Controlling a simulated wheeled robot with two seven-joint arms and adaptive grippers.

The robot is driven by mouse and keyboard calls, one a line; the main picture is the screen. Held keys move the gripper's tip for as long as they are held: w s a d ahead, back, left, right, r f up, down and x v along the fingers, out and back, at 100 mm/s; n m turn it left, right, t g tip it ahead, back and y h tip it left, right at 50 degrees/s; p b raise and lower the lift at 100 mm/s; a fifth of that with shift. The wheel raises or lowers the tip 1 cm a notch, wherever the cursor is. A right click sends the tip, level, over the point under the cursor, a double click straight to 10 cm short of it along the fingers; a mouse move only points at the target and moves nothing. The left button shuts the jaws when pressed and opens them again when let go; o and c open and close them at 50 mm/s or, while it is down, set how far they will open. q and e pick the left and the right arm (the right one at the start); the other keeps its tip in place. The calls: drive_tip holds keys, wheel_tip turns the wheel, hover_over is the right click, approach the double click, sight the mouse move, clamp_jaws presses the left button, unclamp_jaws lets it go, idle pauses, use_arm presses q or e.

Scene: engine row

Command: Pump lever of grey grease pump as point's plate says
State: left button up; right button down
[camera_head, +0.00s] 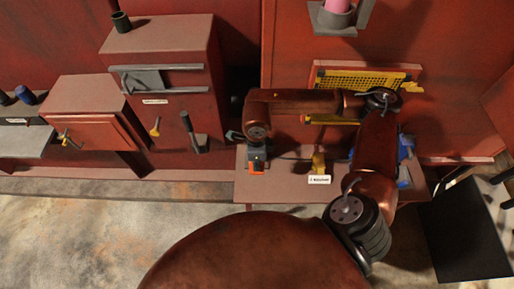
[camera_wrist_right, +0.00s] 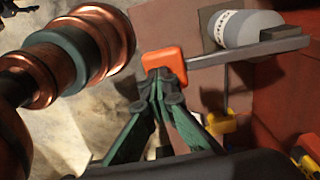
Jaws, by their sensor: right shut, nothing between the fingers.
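In the right wrist view a grey cylinder (camera_wrist_right: 248,27) with a white printed label, apparently the grey grease pump, lies at the upper right. A grey lever bar (camera_wrist_right: 250,49) beside it ends in an orange grip (camera_wrist_right: 163,60). My right gripper (camera_wrist_right: 167,88) is shut with nothing between its fingers; its tips are right at the orange grip, touching or nearly so. In the head view my right gripper (camera_head: 256,154) is above the orange grip (camera_head: 256,169) at the shelf's left part, and the pump body is hidden or unclear. A white plate (camera_head: 319,179) has text too small to read. My left gripper is not in view.
The shelf (camera_head: 285,190) also carries a yellow fitting (camera_head: 318,163) and a blue object (camera_head: 405,150) partly behind my arm. A yellow grille (camera_head: 350,79) is on the wall behind. Red cabinets (camera_head: 165,60) with levers stand left. Floor in front is clear.

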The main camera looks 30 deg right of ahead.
drive_tip(key=shift+r+p, duration=0.3)
drive_tip(key=shift+p, duration=0.05)
wheel_tip(320, 180, up, 5)
drive_tip(key=shift+r+p, duration=0.1)
drive_tip(key=shift+p, duration=1.05)
wheel_tip(320, 180, down, 6)
drive_tip(key=b, duration=0.5)
drive_tip(key=shift+b, duration=0.3)
drive_tip(key=shift+r+p, duration=0.3)
wheel_tip(320, 180, up, 5)
drive_tip(key=shift+r+p, duration=0.2)
drive_tip(key=shift+p, duration=1.05)
